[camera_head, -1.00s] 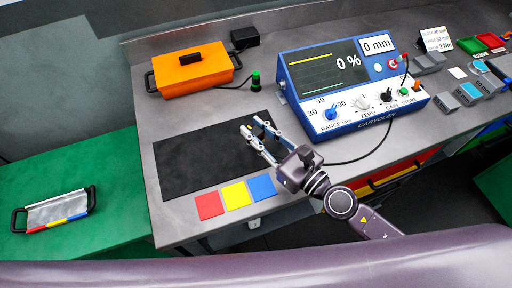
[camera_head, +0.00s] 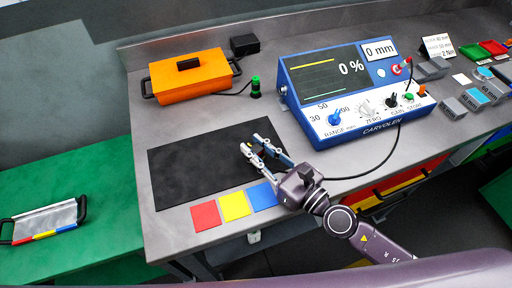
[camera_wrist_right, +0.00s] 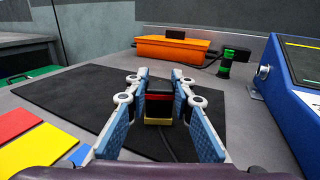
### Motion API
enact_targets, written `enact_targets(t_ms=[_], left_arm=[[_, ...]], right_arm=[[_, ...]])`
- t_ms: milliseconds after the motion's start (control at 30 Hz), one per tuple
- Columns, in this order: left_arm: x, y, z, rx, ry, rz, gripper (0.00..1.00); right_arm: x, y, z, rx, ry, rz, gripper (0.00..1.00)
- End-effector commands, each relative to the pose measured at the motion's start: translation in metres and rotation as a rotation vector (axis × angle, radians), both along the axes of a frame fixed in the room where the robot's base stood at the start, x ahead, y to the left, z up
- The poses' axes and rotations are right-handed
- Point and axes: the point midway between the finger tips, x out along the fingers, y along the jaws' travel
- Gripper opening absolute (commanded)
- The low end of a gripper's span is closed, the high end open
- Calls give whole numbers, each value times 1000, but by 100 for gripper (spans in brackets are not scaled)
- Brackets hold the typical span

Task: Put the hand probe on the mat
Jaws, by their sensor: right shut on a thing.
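The black mat (camera_head: 185,167) lies flat on the grey bench; its near edge also shows in the right wrist view (camera_wrist_right: 60,95). My right gripper (camera_head: 258,147) is over the mat's right side, fingers pointing to the far left. In the right wrist view its blue-padded fingers (camera_wrist_right: 159,108) are shut on the hand probe (camera_wrist_right: 159,90), a small block with black, red and yellow parts. A black cable trails from it toward me. The probe is mostly hidden in the head view, and its height above the mat is hard to tell. My left gripper is not in view.
Red (camera_head: 206,215), yellow (camera_head: 235,206) and blue (camera_head: 262,196) squares lie in front of the mat. A blue instrument (camera_head: 350,95) stands to the right, its cable running toward my gripper. An orange case (camera_head: 188,76) and green-topped cylinder (camera_head: 255,88) stand behind.

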Motion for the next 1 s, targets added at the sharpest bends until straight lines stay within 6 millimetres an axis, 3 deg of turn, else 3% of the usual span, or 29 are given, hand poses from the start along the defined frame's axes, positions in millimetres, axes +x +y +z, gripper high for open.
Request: enact_targets(t_ms=[400,433,600,1000], left_arm=[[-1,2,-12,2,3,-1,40],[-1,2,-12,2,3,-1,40],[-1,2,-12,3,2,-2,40],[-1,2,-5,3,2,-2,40]], right_arm=[[-2,0,-17,-5,8,2,0],[-2,1,-18,-6,11,3,23],[-4,2,-20,-7,15,7,39],[-4,2,-12,-8,15,8,39]])
